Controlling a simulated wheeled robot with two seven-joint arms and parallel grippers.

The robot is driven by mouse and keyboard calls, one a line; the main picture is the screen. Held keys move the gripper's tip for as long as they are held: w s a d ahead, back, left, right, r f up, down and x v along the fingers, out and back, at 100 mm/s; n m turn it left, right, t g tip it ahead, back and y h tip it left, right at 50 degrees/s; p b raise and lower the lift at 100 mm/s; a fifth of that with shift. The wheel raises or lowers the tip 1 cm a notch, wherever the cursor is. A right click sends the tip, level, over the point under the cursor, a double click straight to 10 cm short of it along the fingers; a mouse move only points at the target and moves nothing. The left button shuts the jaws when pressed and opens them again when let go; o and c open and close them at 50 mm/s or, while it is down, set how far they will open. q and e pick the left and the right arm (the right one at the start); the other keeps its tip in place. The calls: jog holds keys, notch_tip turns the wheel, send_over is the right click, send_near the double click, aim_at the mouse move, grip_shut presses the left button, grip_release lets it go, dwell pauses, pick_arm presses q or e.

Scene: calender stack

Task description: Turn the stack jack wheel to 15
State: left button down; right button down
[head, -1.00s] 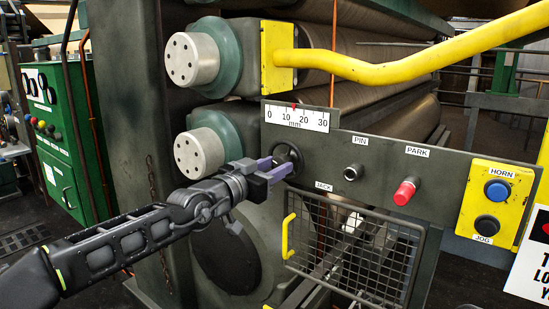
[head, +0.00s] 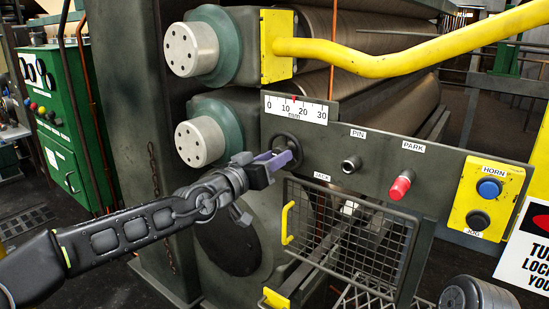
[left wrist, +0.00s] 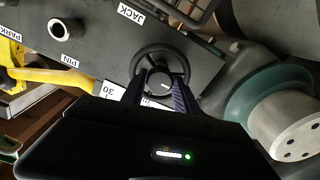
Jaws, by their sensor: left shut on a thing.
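The black jack wheel (head: 292,142) is on the dark panel, below the mm scale (head: 275,106) and above the JACK label. My left gripper (head: 284,158) is shut on the wheel from the lower left. In the left wrist view the wheel (left wrist: 160,50) faces me, and the fingers of my left gripper (left wrist: 162,84) reach over its rim, one on each side of the hub. The red pointer (head: 294,99) stands between 10 and 20 on the scale, at about 15. My right gripper is out of view.
Right of the wheel are the PIN knob (head: 351,165), the red PARK knob (head: 400,186) and the yellow HORN and JOG box (head: 462,205). A wire mesh guard (head: 355,238) with a yellow handle (head: 288,222) hangs below. A yellow rail (head: 385,66) crosses above.

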pick_arm(q)
jog(key=c, duration=0.9)
grip_release()
jog(key=v, duration=0.7)
jog(key=shift+s+a, duration=0.25)
jog(key=shift+s, duration=0.05)
